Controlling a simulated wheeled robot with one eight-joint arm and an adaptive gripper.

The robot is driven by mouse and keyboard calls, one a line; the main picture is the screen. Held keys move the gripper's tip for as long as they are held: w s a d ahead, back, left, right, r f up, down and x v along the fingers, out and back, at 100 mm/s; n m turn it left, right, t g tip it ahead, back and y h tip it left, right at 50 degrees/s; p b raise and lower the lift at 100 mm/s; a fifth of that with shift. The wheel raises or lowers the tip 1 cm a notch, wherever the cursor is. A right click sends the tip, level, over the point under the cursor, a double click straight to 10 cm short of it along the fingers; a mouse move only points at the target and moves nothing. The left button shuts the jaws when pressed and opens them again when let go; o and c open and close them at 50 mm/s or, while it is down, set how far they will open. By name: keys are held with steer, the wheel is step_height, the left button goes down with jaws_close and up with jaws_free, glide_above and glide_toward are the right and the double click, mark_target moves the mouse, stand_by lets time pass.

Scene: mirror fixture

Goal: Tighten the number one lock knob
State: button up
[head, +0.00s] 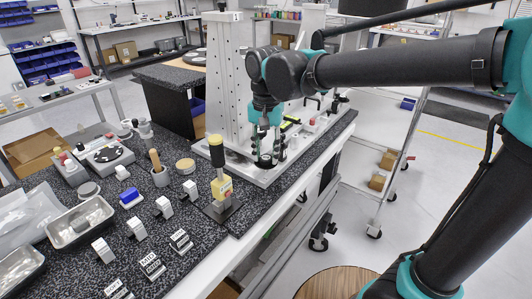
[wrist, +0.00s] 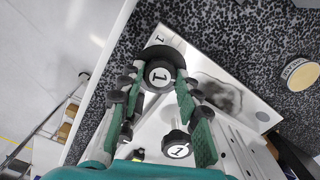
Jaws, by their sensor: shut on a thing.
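My gripper (head: 267,160) points down at the base plate of the mirror fixture (head: 221,85), beside its tall grey perforated upright. In the wrist view my gripper (wrist: 158,82) has its two green-padded fingers on either side of a round black knob (wrist: 158,73) with a white cap marked 1. The fingers are shut on this knob, which sits near the plate's corner, itself marked 1. A second, smaller black knob (wrist: 178,149) marked 1 stands between the fingers, closer to the palm. The pictures do not label which is the lock knob. In the head view the fingers hide the knobs.
A black-and-yellow tool (head: 219,172) stands upright on the speckled bench left of my gripper. Several white labelled blocks (head: 164,207) and a metal tray (head: 80,222) lie farther left. The bench's front edge (head: 290,195) is close to my gripper; open floor lies right.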

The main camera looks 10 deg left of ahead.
mark_target(266, 158)
steer(key=shift+m, duration=1.9)
steer(key=o, duration=1.2)
steer(key=shift+c, duration=0.2)
steer(key=shift+r, duration=0.15)
step_height(266, 158, up, 12)
steer(key=shift+s, duration=0.1)
